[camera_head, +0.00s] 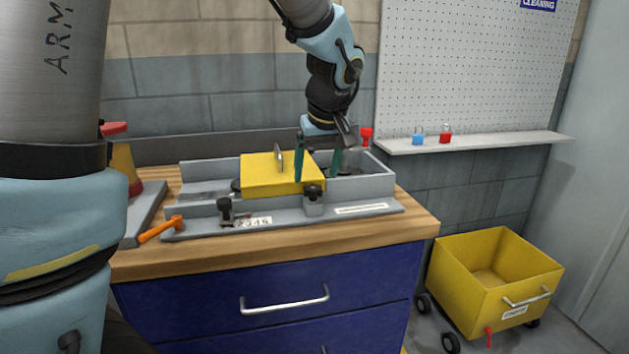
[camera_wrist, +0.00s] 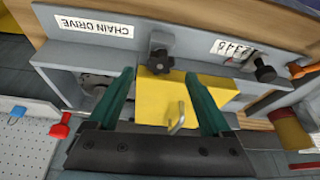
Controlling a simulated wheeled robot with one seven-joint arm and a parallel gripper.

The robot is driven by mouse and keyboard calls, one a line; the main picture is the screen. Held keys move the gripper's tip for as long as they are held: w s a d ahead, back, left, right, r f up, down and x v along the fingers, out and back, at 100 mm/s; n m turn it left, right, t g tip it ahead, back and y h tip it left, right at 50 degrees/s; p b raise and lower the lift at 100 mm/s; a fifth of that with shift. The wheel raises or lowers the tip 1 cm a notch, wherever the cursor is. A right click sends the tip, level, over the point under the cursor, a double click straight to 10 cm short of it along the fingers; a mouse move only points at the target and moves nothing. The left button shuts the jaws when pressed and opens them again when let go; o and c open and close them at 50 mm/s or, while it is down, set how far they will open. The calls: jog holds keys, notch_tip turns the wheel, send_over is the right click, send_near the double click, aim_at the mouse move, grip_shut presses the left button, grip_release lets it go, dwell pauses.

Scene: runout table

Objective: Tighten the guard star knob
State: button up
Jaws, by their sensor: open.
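The black star knob (camera_head: 313,191) sits on a grey bracket at the front edge of the yellow guard (camera_head: 262,180). It also shows in the wrist view (camera_wrist: 160,62), beyond the guard's edge. The guard (camera_wrist: 158,97) carries a bent metal handle (camera_wrist: 179,117) and lies over the grey trough. My gripper (camera_head: 317,176) is open and empty, with its green fingers pointing down over the guard area. In the wrist view the fingers (camera_wrist: 161,76) stand either side of the guard, with the knob between and just past their tips. I cannot tell whether the knob is loose.
A second black knob (camera_head: 225,206) stands to the left on the grey base rail (camera_head: 370,210). An orange-handled tool (camera_head: 160,230) lies near it. A yellow wheeled bin (camera_head: 490,285) stands right of the blue drawers (camera_head: 270,290).

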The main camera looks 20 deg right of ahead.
aim_at(313, 188)
jog(key=shift+x, duration=2)
jog(key=shift+c, duration=0.2)
grip_shut()
jog(key=m+p, duration=0.1)
jog(key=m, duration=0.1)
jog(key=m+h+p, duration=0.1)
jog(key=m, duration=0.1)
jog(key=shift+w+a+r+h, duration=0.1)
jog(key=shift+a+r+h, duration=0.1)
jog(key=shift+h, duration=0.1)
jog(key=shift+m+g+h+p, duration=0.3)
jog(key=shift+m+p, duration=0.5)
jog(key=shift+p, duration=0.15)
jog(key=shift+f+m+p, duration=0.1)
jog(key=shift+m+p, duration=0.2)
